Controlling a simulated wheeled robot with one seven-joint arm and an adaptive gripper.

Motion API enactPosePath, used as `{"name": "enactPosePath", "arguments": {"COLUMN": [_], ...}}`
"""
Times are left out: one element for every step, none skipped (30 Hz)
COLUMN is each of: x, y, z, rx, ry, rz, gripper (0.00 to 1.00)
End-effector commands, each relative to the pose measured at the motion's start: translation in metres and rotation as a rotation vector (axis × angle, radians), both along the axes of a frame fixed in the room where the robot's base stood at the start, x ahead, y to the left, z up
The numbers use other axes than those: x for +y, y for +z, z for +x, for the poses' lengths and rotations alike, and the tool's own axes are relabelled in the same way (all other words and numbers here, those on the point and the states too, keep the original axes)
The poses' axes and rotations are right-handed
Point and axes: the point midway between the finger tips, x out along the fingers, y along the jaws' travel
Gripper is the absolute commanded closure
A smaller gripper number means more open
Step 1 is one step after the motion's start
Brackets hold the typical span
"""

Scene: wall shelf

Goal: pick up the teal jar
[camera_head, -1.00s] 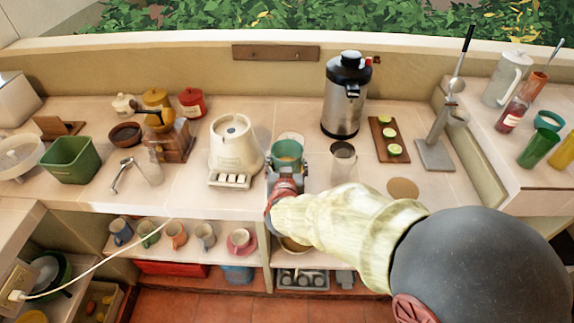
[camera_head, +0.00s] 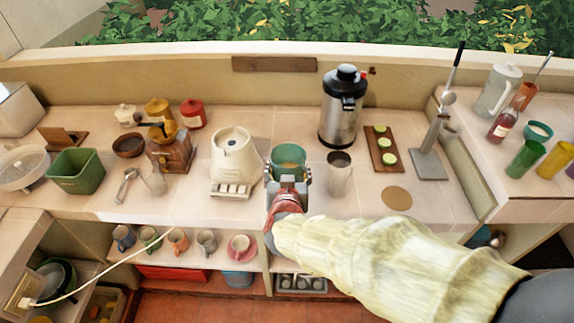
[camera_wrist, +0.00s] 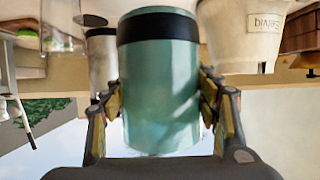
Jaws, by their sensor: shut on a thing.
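The teal jar (camera_head: 289,156) stands upright near the front of the counter in the head view, between the cream appliance and a metal cup. My gripper (camera_head: 287,173) reaches it from the front and is shut on it, with a finger on each side. In the wrist view, which shows the scene upside down, the teal jar (camera_wrist: 158,85) with its black band fills the middle, between the fingers of my gripper (camera_wrist: 160,98). I cannot tell whether the jar's base touches the counter.
The cream appliance (camera_head: 235,157) is close on the left and the metal cup (camera_head: 339,174) close on the right. A steel urn (camera_head: 342,107) stands behind to the right. A board with green slices (camera_head: 381,147) lies further right. Mugs (camera_head: 207,241) stand on the shelf below.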

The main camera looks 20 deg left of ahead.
Motion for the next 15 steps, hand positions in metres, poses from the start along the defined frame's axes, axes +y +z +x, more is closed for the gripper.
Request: {"name": "enactPosePath", "arguments": {"x": [-0.002,-0.003,-0.005,-0.006,-0.007,-0.009,-0.010,-0.012,-0.013,-0.015,-0.015,-0.016,-0.017,-0.018,-0.020], "y": [0.006,0.007,0.009,0.011,0.012,0.014,0.015,0.017,0.018,0.019,0.020,0.022,0.023,0.024,0.026], "z": [-0.006,-0.009,-0.013,-0.016,-0.019,-0.023,-0.026,-0.029,-0.032,-0.035,-0.038,-0.041,-0.043,-0.046,-0.049], "rx": [-0.002,-0.002,-0.002,-0.002,-0.002,-0.001,-0.002,-0.002,-0.002,-0.002,-0.002,-0.002,-0.002,-0.002,-0.002], "ry": [0.001,0.002,0.002,0.002,0.002,0.002,0.001,0.001,0.001,0.001,0.001,0.002,0.002,0.002,0.002], "rz": [0.001,0.001,0.001,0.001,0.001,0.001,0.001,0.001,0.001,0.001,0.000,0.000,0.001,0.001,0.001], "gripper": [0.80,0.80,0.80,0.80,0.80,0.80,0.80,0.80,0.80,0.80,0.80,0.80,0.80,0.80,0.80]}}
